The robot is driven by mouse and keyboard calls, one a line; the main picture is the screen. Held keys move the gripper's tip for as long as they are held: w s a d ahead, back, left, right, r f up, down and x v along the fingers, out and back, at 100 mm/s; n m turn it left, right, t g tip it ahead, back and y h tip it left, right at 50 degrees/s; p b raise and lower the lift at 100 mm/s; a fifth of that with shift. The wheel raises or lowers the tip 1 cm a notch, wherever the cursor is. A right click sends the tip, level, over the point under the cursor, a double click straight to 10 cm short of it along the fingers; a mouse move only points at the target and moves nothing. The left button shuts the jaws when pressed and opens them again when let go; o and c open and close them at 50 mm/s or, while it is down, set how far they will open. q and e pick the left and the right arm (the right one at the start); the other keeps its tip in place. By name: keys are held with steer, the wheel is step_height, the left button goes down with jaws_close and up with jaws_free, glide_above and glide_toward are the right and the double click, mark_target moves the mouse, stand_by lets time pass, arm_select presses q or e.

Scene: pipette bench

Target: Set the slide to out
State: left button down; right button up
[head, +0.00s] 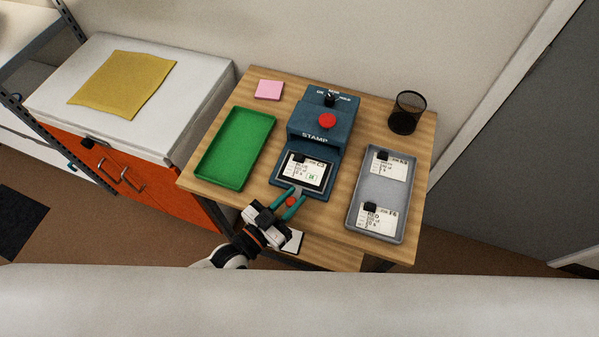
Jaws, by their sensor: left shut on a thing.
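The blue stamp machine (316,125) stands on the wooden table, with a red button on top and a small black dial behind it. Its slide (318,193) lies in front of the stamp head and carries a white printed card (302,172) with a dark block on it. My left gripper (297,193) is at the near edge of the slide, shut on a small red knob (291,201) between its teal fingers. The fingers partly hide the knob and the slide's near left corner. My right gripper is not in view.
An empty green tray (236,150) lies left of the machine, and a grey tray (353,210) with two cards lies right. A dark mesh cup (407,112) and pink notes (269,90) stand at the back. A white item (292,241) shows by the front edge.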

arm_select(q)
steer(key=shift+s+a, duration=0.1)
steer(key=shift+s, duration=0.3)
steer(key=shift+w+f, duration=0.1)
steer(key=shift+f, duration=0.05)
steer(key=c, duration=1.3)
jaws_free()
steer(key=shift+s, duration=0.2)
steer(key=shift+a, duration=0.1)
steer(key=shift+s+a, duration=0.2)
steer(key=shift+s, duration=0.05)
steer(key=b+v, duration=0.2)
steer(key=v, duration=0.9)
steer(key=shift+a, duration=0.15)
